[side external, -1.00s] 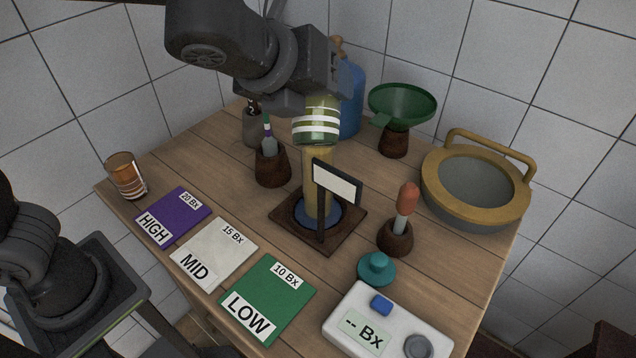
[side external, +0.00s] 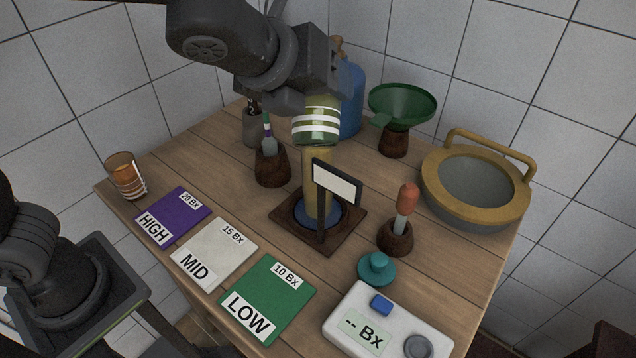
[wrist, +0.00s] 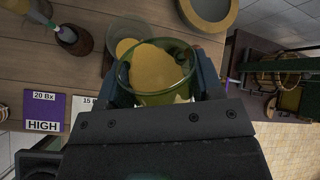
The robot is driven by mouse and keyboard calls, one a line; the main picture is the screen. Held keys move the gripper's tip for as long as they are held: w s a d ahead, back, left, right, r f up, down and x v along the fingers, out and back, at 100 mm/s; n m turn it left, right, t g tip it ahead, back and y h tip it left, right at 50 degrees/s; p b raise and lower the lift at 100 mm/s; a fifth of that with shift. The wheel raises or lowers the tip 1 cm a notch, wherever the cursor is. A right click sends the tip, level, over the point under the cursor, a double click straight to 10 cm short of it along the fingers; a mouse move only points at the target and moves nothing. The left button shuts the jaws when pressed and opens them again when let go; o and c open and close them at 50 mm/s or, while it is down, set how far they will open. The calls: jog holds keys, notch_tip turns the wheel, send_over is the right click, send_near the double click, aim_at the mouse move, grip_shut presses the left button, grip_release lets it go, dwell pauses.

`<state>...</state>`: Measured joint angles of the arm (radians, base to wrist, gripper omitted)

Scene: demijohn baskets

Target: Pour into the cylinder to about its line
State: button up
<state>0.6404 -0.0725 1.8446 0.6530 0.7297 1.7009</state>
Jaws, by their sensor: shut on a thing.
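My gripper (side external: 318,98) is shut on a green glass cup with white stripes (side external: 317,128), held above the cylinder. In the wrist view the cup (wrist: 181,96) is tilted and holds yellow liquid (wrist: 158,68), which lies toward the rim's far left. The tall cylinder (side external: 317,172) stands on a dark square wooden base (side external: 287,220) and looks yellow along its visible length. The cup hides its mouth in the side view. A white sign on a dark post (side external: 337,185) covers part of it. I cannot make out the line or the level.
Purple (side external: 174,217), white (side external: 213,254) and green (side external: 268,299) cards lie at the front left. A green funnel (side external: 402,103), yellow-rimmed basin (side external: 432,180) and blue bottle (side external: 351,105) are behind.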

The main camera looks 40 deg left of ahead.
jog(key=shift+w+a+r+n+g+h, duration=0.1)
jog(key=shift+r+n+g+h, duration=0.3)
jog(key=shift+g, duration=0.3)
jog(key=shift+w+r+n+g+h, duration=0.1)
jog(key=shift+r+g+h, duration=0.1)
jog(key=shift+g+h, duration=0.4)
dwell(6.7)
